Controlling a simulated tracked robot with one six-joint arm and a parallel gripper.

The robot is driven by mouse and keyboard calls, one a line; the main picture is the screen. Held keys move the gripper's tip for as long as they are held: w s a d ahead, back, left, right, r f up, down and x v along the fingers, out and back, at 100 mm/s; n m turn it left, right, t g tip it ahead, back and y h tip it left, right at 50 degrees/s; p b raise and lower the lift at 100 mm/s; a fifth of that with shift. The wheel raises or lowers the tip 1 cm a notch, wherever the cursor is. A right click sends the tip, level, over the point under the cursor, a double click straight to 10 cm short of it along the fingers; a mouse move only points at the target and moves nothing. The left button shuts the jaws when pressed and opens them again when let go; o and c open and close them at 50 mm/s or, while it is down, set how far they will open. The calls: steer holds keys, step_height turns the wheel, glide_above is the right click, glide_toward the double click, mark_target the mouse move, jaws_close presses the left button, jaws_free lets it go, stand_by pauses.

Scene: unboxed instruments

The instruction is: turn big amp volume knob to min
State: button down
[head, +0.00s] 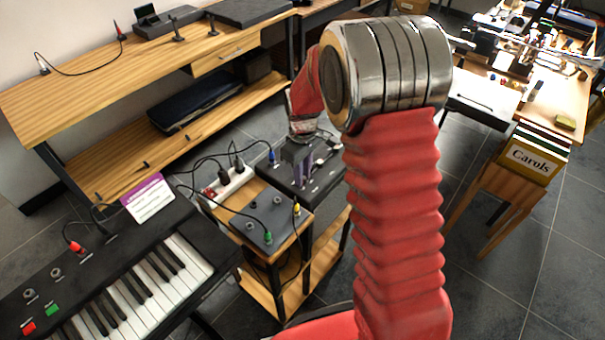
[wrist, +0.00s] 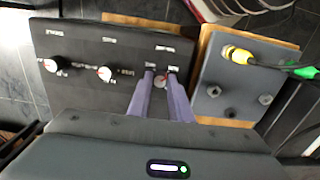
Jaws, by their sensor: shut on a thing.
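The big amp appears to be the dark box (head: 330,178) beyond the small grey box in the head view. Its black panel (wrist: 85,40) fills the upper left of the wrist view, with white labels too blurred to read. My gripper (wrist: 161,74) is shut on a third knob (wrist: 160,82) at the panel's right, one purple finger on each side. Which label belongs to this knob is not readable. In the head view my gripper (head: 301,180) points down onto the box; the knob is hidden.
A small grey box (head: 262,222) with yellow and green plugs sits beside the amp on a wooden stand (head: 295,262). A white power strip (head: 232,185) with cables lies behind it. A keyboard (head: 110,285) stands front left, a wooden bench (head: 90,85) behind.

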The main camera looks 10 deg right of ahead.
steer(key=shift+w, duration=0.1)
steer(key=c, duration=1.6)
jaws_free()
steer(key=shift+r, duration=0.1)
step_height(320, 180, up, 14)
steer(key=shift+f, duration=0.2)
